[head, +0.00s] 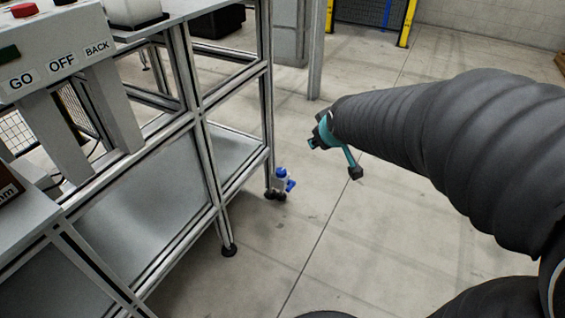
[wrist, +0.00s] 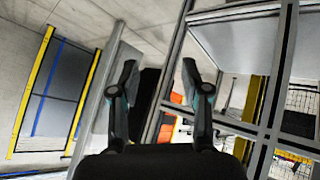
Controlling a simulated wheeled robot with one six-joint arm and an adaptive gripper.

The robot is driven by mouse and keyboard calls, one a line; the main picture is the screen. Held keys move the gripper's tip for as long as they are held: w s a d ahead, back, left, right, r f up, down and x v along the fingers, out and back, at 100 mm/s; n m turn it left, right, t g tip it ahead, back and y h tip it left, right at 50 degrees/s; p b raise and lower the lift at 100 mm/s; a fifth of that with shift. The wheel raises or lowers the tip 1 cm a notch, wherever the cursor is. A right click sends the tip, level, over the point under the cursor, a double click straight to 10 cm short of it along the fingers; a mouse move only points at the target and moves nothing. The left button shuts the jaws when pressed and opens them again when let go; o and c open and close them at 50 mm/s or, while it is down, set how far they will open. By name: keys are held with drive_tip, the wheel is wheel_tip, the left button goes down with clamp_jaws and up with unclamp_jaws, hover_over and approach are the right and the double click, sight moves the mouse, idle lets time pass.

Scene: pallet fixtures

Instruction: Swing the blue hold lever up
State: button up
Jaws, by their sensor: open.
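A small fixture with a blue top and a short blue lever (head: 290,185) is fixed low by the front post of the metal frame in the head view. Its body is pale and its base is dark. The lever looks small, and its exact angle is hard to tell. My gripper (head: 335,157) is to the right of the fixture and apart from it, with its fingers spread. In the wrist view my gripper (wrist: 158,82) is open and empty between its two dark fingers. I cannot make out the blue lever in the wrist view.
An aluminium frame (head: 215,212) with grey panels fills the left. A control box (head: 60,62) marked GO, OFF and BACK stands on it. Open concrete floor (head: 310,240) lies to the right of the frame. A yellow-edged gate (wrist: 50,95) shows in the wrist view.

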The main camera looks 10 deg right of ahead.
sight(290, 186)
drive_tip(key=w+f+n+t+y+b, duration=0.1)
drive_tip(key=w+f+n+t+b, duration=0.4)
drive_tip(key=w+f, duration=1.85)
wheel_tip(290, 186, down, 16)
drive_tip(key=n+t+y, duration=0.1)
drive_tip(key=n+t, duration=0.1)
drive_tip(key=n, duration=0.4)
drive_tip(key=s+f+n+t+y+b, duration=0.1)
drive_tip(key=s+f+t, duration=0.1)
drive_tip(key=s+f, duration=0.35)
drive_tip(key=s+f+n+t+b, duration=0.1)
drive_tip(key=s+f+n, duration=0.15)
drive_tip(key=f, duration=0.55)
drive_tip(key=w+a+r+b, duration=0.1)
drive_tip(key=w+a, duration=0.1)
drive_tip(key=w, duration=1.1)
drive_tip(key=shift+a+m, duration=0.25)
drive_tip(key=shift+m, duration=0.1)
drive_tip(key=shift+w, duration=0.15)
clamp_jaws()
